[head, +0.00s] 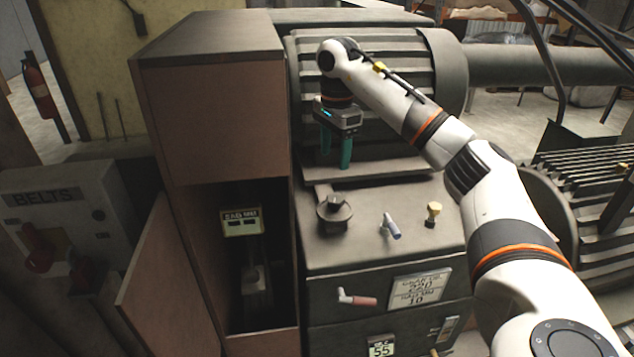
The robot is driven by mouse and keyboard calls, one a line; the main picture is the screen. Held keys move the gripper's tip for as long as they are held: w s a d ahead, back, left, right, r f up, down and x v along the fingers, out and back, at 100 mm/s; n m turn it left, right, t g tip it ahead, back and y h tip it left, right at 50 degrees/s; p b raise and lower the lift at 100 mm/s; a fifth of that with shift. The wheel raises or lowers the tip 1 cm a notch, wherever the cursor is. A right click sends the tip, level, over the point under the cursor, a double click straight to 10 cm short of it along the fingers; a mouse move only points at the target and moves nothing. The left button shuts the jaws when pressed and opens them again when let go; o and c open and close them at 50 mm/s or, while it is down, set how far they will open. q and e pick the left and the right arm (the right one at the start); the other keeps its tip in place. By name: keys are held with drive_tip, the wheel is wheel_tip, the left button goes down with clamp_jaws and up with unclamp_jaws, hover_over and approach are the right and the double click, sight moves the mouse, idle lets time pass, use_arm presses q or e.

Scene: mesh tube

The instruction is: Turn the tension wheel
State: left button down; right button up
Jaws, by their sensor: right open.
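No part in the head view is labelled as the tension wheel. A dark round knob (334,210) stands on the top of the grey machine cabinet (340,255), near its left edge. My right gripper (335,157) hangs above and behind this knob in the picture, in front of the ribbed motor housing (390,115). Its two teal fingers point down, are apart and hold nothing. A gap shows between the fingertips and the knob. My left gripper is not in view.
A blue-tipped lever (391,227) and a yellow knob (433,212) stand right of the dark knob. A pink-handled lever (357,299) is on the cabinet front. A tall brown guard (210,115) rises at left, with an open compartment below. A "BELTS" box (60,215) stands far left.

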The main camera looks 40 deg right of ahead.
drive_tip(key=b, duration=0.1)
hover_over(335, 197)
drive_tip(key=f, duration=0.4)
drive_tip(key=shift+s+f, duration=0.1)
drive_tip(key=shift+s, duration=0.2)
wheel_tip(335, 197, down, 6)
drive_tip(key=shift+w+r+p, duration=0.15)
drive_tip(key=shift+p, duration=0.15)
drive_tip(key=shift+f, duration=0.7)
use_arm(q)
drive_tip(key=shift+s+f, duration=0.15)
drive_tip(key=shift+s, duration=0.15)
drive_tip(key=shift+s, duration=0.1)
